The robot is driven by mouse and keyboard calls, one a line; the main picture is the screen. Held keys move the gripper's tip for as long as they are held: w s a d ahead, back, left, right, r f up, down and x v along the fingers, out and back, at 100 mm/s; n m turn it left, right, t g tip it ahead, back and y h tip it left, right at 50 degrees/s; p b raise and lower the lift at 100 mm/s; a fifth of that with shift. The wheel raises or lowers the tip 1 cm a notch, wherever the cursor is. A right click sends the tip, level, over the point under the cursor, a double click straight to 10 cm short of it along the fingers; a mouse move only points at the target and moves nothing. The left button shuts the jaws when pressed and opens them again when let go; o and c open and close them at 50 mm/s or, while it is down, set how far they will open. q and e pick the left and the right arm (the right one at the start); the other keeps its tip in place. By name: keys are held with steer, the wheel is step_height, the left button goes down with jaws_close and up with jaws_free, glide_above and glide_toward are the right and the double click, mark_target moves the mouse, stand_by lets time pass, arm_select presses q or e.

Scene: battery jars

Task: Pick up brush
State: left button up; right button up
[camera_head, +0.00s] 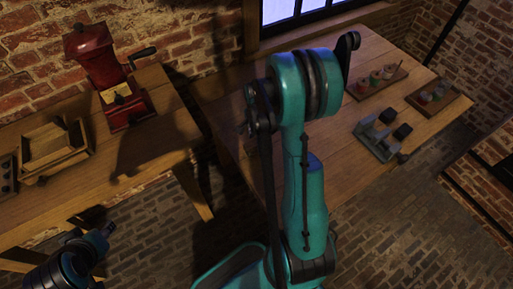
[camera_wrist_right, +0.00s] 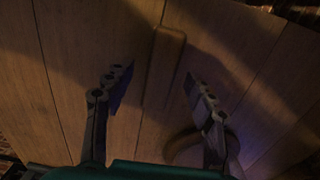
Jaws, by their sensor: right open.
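In the right wrist view, a long, narrow wooden piece, which looks like the brush (camera_wrist_right: 164,62), lies on the planked table top. It is dim, and I cannot make out bristles. My right gripper (camera_wrist_right: 157,76) is open, with one finger on each side of the wooden piece and nothing held. The fingertips are apart from it, near its lower part. In the head view, my teal right arm covers the middle of the table, and the brush is hidden there.
A round object (camera_wrist_right: 188,146) lies beside the right finger, partly hidden. The table's (camera_head: 355,180) right end holds two trays of small jars (camera_head: 376,78) (camera_head: 433,95) and a grey block holder (camera_head: 376,142). The left bench carries a red grinder (camera_head: 95,55) and a wooden box (camera_head: 52,145).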

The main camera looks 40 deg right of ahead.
step_height(320, 180, down, 2)
steer(key=shift+w+f, duration=0.1)
jaws_close()
steer(key=shift+r, duration=0.25)
steer(key=shift+r, duration=0.6)
step_height(320, 180, up, 3)
steer(key=shift+f+p, duration=0.1)
steer(key=shift+p, duration=0.85)
steer(key=s+d+r+p, duration=0.3)
steer(key=d+r, duration=0.4)
steer(key=d, duration=0.4)
